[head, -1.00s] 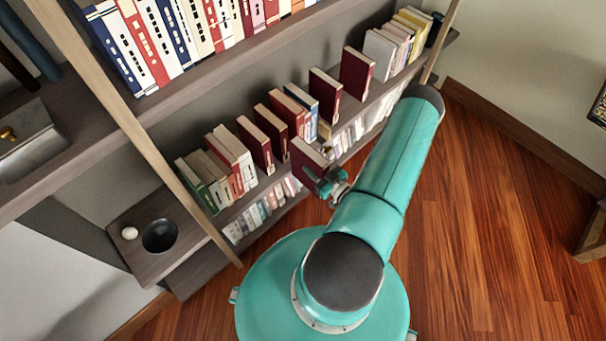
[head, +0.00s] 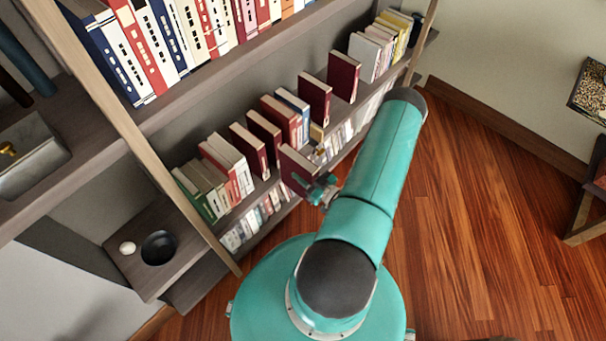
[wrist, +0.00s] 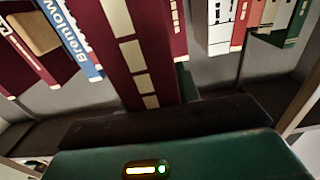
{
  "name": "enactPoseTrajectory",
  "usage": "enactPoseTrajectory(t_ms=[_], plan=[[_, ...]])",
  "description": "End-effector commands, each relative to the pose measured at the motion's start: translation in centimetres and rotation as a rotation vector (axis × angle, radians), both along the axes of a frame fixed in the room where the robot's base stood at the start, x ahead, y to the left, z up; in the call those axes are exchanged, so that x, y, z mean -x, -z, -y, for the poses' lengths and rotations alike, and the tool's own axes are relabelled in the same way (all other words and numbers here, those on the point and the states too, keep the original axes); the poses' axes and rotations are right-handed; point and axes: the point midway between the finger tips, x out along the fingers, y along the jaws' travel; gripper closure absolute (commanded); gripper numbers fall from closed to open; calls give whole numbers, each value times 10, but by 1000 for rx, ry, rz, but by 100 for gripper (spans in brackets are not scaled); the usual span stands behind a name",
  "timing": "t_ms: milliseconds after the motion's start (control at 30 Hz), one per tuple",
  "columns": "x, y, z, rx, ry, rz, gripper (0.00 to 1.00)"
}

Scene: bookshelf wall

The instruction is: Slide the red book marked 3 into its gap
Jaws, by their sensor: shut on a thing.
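My gripper (head: 318,189) is shut on a dark red book (head: 298,168) and holds it in front of the middle shelf's edge. In the wrist view a dark red spine with cream blocks (wrist: 130,55), apparently the held book, stands just beyond my teal gripper body. I cannot read a 3 on it. Other dark red books stand upright on the shelf at left (head: 263,131) and right (head: 315,97). Open spaces show between some books, but I cannot tell which one matches. Part of the shelf behind the held book is hidden.
The middle shelf also holds a green-and-cream group (head: 205,178) at left and pale books (head: 372,52) at right. A slanted wooden post (head: 120,110) crosses at left. A black bowl (head: 158,247) sits lower left. Wooden floor (head: 470,200) is clear at right.

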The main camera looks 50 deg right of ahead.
Motion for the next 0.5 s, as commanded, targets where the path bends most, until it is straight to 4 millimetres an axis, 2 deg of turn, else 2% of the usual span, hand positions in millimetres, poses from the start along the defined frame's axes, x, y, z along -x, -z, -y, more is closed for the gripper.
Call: enactPoseTrajectory(t_ms=[167,500], plan=[[-8,1,1,1,-2,5,100],[-38,12,-1,0,-3,5,100]])
